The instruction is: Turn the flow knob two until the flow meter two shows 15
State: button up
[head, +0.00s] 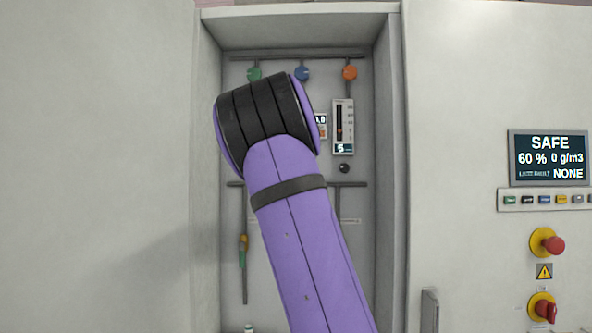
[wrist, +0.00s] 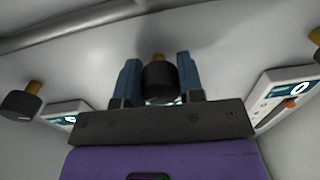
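In the wrist view a black knob (wrist: 158,75) on a brass stem stands between the two blue fingers of my gripper (wrist: 158,72). The fingers flank it closely; I cannot tell whether they touch it. A display behind it is mostly hidden by my gripper. In the head view my purple arm hides the gripper and this knob. No label identifies meter two.
A black knob (head: 344,168) sits below the right meter. Side walls enclose the recessed panel, with green, blue and orange valves (head: 350,73) above.

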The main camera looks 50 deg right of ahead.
jog(key=shift+n, duration=1.1)
jog(key=o, duration=0.9)
jog(key=shift+a, duration=0.1)
jog(key=shift+v, duration=5.3)
